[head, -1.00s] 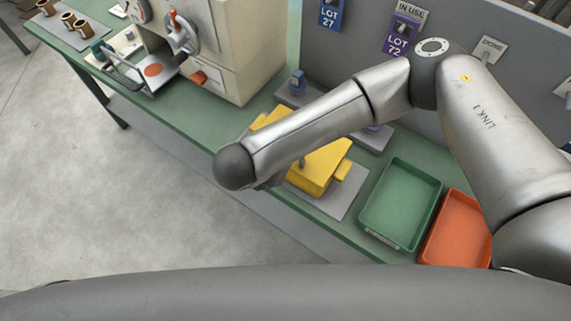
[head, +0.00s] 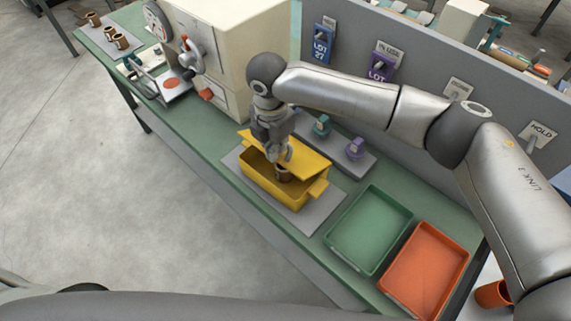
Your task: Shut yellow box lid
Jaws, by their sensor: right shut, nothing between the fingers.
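The yellow box (head: 270,188) sits on a grey mat on the green bench. Its yellow lid (head: 308,164) is raised along the back, and the dark opening shows at the front. A brown cylindrical piece (head: 283,174) shows in the opening. My right gripper (head: 286,158) points down over the box, in front of the lid and just above the brown piece. Its fingers are shut with nothing visible between them. I cannot tell whether it touches the lid. My left gripper is out of view.
A green tray (head: 338,248) and an orange tray (head: 389,287) lie to the right of the box. A grey holder (head: 364,168) with teal and purple padlock-like pieces stands behind it. A cream machine (head: 239,45) stands at the back left. A grey panel borders the bench.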

